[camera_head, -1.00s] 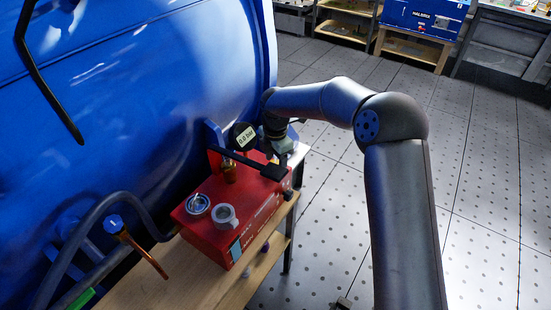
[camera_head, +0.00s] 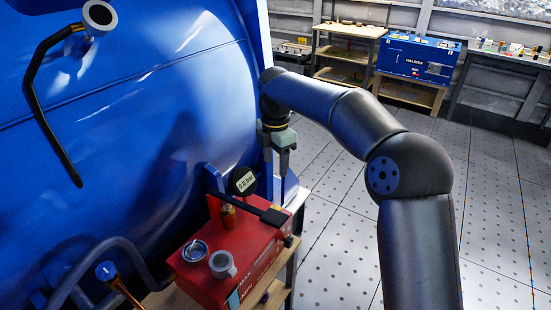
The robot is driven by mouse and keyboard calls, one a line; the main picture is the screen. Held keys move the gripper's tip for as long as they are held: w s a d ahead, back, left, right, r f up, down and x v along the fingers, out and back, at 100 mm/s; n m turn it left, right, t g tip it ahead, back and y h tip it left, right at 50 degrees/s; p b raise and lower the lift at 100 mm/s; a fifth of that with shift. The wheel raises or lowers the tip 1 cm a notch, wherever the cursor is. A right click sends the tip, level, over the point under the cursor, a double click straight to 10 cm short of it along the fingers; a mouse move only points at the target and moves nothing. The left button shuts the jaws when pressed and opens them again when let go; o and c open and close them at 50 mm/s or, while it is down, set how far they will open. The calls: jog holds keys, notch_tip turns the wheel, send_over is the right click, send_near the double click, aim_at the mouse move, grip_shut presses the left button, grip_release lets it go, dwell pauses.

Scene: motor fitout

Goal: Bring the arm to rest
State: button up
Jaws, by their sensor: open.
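My gripper (camera_head: 281,185) hangs pointing down at the end of my arm, in the middle of the head view. Its two thin fingers are apart, and I see nothing between them. It is behind and above the right end of a red box (camera_head: 222,262), close to the blue tank's side. The box carries a gauge (camera_head: 244,181) reading 0.0 bar, a black bar (camera_head: 246,207), a brass fitting (camera_head: 228,214) and two round ports. Whether the fingertips touch anything behind the box is unclear.
A large blue tank (camera_head: 150,120) with a black curved handle (camera_head: 45,120) fills the left. The red box stands on a wooden bench. The tiled floor (camera_head: 490,220) at the right is clear. A blue HALDEER-like labelled case (camera_head: 418,60) and tables stand at the back.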

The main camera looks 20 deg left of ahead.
jog(key=shift+r, duration=0.3)
